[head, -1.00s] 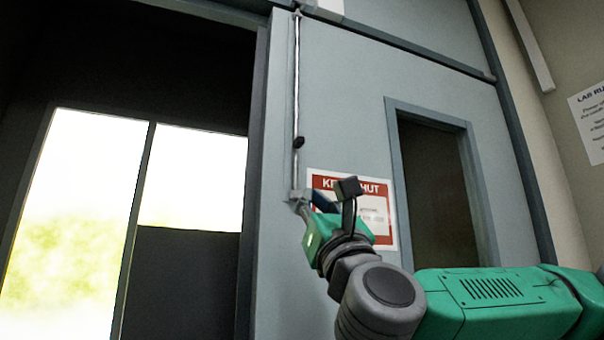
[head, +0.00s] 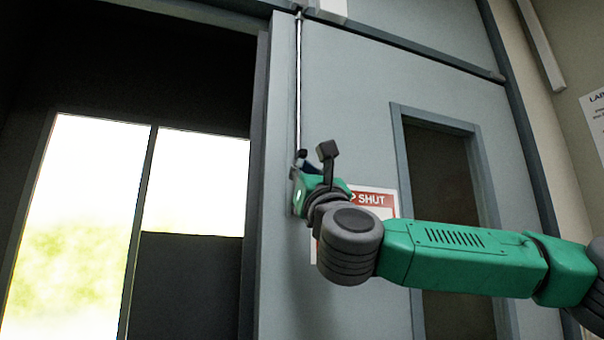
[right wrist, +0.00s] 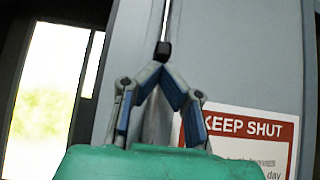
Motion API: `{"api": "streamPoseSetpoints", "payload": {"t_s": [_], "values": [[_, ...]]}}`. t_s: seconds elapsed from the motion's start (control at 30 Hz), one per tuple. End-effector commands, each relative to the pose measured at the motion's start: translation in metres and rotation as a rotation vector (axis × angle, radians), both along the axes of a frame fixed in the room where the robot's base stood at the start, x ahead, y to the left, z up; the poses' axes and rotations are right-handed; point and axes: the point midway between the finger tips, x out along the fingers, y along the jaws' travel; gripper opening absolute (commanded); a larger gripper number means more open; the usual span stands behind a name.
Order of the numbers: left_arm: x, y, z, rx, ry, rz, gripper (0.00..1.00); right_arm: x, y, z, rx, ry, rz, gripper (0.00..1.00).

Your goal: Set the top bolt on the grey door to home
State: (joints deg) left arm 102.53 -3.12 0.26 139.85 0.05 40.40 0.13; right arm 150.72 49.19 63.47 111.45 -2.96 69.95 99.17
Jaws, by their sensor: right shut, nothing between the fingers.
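The grey door (head: 350,90) has a top bolt, a thin vertical rod (head: 298,80) running along its left edge up to the top frame. A small black knob (head: 302,153) sits on the lower part of the rod; it also shows in the right wrist view (right wrist: 163,50). My right gripper (head: 300,166) is just below the knob, its fingertips (right wrist: 158,69) together and empty. Whether the tips touch the knob's underside I cannot tell. The lower end of the bolt is hidden behind my right gripper. My left gripper is not in view.
A red-and-white keep-shut sign (right wrist: 245,132) is on the door, partly behind my right arm in the head view. A narrow door window (head: 440,170) is to its right. An open doorway with bright panes (head: 85,220) lies left. A white box (head: 328,8) is above.

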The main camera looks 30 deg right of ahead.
Motion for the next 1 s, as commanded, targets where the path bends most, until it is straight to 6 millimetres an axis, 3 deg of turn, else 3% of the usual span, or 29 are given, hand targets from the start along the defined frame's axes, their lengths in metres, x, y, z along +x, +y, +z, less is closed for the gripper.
{"api": "streamPoseSetpoints", "payload": {"t_s": [0.27,0.53,1.0], "values": [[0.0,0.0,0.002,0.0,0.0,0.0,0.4,-0.001,0.003,0.007,-0.001,-0.002,-0.001,0.0],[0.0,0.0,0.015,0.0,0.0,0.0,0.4,-0.002,0.004,0.048,-0.005,-0.004,-0.001,0.0],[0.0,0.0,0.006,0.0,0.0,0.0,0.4,-0.002,0.004,0.042,-0.005,-0.005,0.001,0.0]]}}
